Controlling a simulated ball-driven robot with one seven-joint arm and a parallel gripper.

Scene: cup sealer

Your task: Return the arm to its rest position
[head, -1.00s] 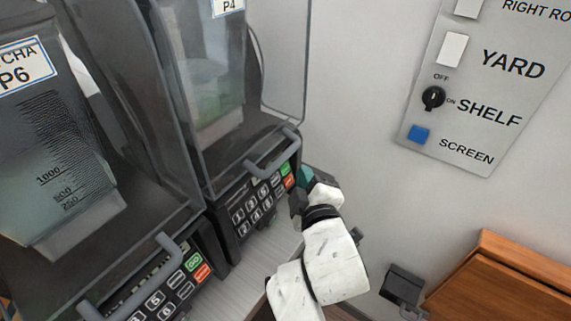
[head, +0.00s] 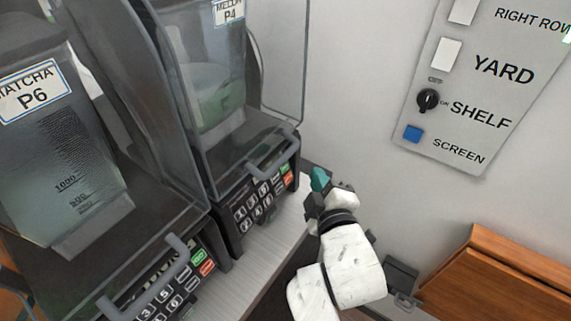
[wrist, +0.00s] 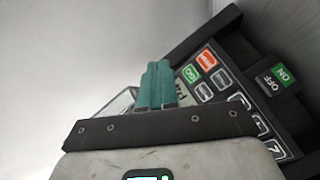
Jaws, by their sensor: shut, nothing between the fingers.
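My gripper (head: 319,181) is at the end of my white arm, just right of the P4 machine's keypad in the head view. Its green fingers are shut with nothing between them. In the wrist view the closed green fingers (wrist: 156,84) stand side by side in front of a keypad (wrist: 222,88) with a green GO and a red button. The fingers look apart from the keypad in the head view, with a small gap.
Two dispensers stand at the left: MATCHA P6 (head: 75,165) and P4 (head: 215,95). A wall panel (head: 450,95) with switches hangs at the upper right. A brown wooden box (head: 500,285) is at the lower right. The wall between is bare.

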